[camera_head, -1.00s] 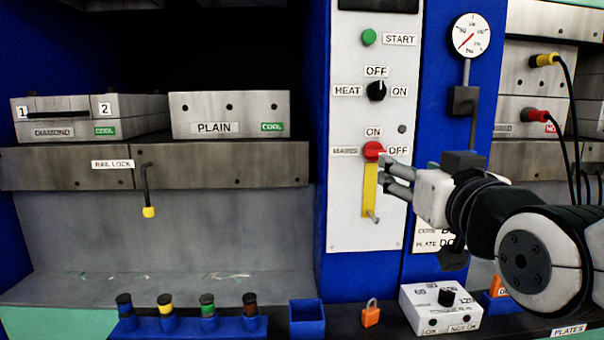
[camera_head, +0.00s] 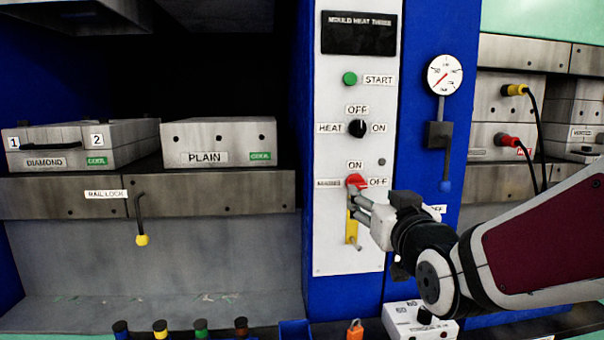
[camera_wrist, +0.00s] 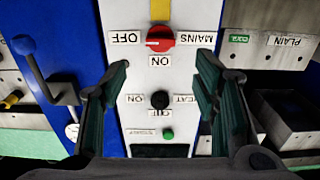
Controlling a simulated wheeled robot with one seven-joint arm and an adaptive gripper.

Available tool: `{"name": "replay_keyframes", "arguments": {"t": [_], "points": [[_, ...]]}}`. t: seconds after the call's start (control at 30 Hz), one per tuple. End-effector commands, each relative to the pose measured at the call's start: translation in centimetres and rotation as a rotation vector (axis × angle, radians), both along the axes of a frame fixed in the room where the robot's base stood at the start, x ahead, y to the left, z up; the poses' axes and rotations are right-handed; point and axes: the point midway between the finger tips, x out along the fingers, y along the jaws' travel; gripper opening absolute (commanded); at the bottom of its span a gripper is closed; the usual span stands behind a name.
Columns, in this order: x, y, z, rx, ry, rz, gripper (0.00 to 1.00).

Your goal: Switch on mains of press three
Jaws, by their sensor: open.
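The mains switch (camera_head: 356,181) is a red rotary knob on the white control panel (camera_head: 335,255), with ON above it and OFF to its right. Its pointer direction is not clear. A yellow strip (camera_head: 352,240) hangs below it. My gripper (camera_head: 358,208) is open and empty, its fingertips just below the knob and overlapping the yellow strip in the head view; contact cannot be told. In the wrist view, which is upside down, the red knob (camera_wrist: 161,39) lies beyond and between the spread fingers of my gripper (camera_wrist: 162,66).
Above the switch are the black heat knob (camera_head: 357,128), the green start button (camera_head: 350,79) and a dark display (camera_head: 359,33). A gauge (camera_head: 444,75) is at right. A rail lock handle (camera_head: 141,220) hangs left. A grey box (camera_head: 420,322) and orange padlock (camera_head: 355,330) are below.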

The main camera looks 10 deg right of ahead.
Motion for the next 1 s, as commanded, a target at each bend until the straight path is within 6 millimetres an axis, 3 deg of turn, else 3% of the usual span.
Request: {"name": "replay_keyframes", "arguments": {"t": [0.1, 0.3, 0.53, 1.0], "points": [[0.0, 0.0, 0.1, -0.001, 0.006, 0.001, 0.55], [4.1, 0.0, -0.2, -0.001, 0.002, 0.001, 0.55], [7.3, 0.1, -0.2, 0.000, 0.002, 0.001, 0.55], [8.4, 0.0, -0.1, 0.000, 0.001, 0.001, 0.53]]}}
